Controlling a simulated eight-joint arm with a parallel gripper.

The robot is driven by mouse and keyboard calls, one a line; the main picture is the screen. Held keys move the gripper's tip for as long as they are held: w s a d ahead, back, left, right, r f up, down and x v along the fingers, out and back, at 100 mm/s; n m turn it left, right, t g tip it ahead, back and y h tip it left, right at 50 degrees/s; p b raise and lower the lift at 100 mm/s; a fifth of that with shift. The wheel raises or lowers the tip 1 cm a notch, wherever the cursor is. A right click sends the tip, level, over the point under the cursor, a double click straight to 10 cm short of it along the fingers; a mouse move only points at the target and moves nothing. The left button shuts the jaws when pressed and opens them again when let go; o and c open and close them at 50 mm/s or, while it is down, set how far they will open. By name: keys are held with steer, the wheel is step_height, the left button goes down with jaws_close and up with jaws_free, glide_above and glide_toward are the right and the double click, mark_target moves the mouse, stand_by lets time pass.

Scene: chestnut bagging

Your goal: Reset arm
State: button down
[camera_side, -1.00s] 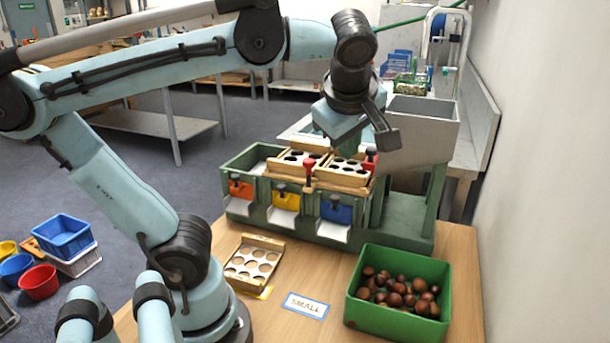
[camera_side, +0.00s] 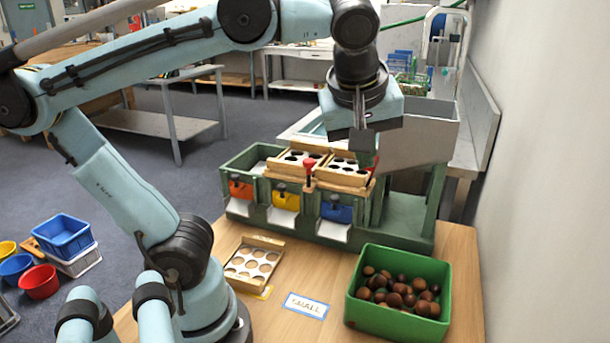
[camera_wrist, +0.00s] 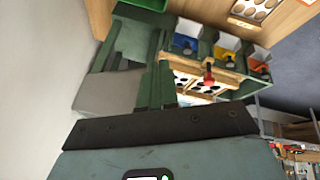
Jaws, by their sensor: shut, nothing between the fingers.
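My gripper (camera_side: 363,150) is shut and empty in the side view. It hangs fingers down above the right part of the green bagging station, in front of the grey hopper (camera_side: 420,135). The station (camera_side: 400,215) holds two wooden hole plates, a left one (camera_side: 296,160) and a right one (camera_side: 342,172), with a red knob (camera_side: 309,168) between them. Below them are orange (camera_side: 240,190), yellow (camera_side: 286,201) and blue (camera_side: 336,213) gates.
A green bin (camera_side: 398,325) of chestnuts stands at the front right of the wooden table. A loose hole plate (camera_side: 253,264) and a SMALL label (camera_side: 306,305) lie left of it. A wall (camera_side: 540,200) rises at the right. Coloured bins (camera_side: 62,236) sit at far left.

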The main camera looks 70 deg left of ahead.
step_height(320, 180, down, 15)
steer(key=w+a+m+t+h, duration=0.1)
steer(key=w+m+t+h, duration=0.1)
steer(key=m, duration=1.2)
steer(key=shift+r+t+h, duration=0.15)
steer(key=shift+t+h, duration=0.45)
steer(key=shift+h, duration=0.1)
steer(key=shift+w, duration=0.1)
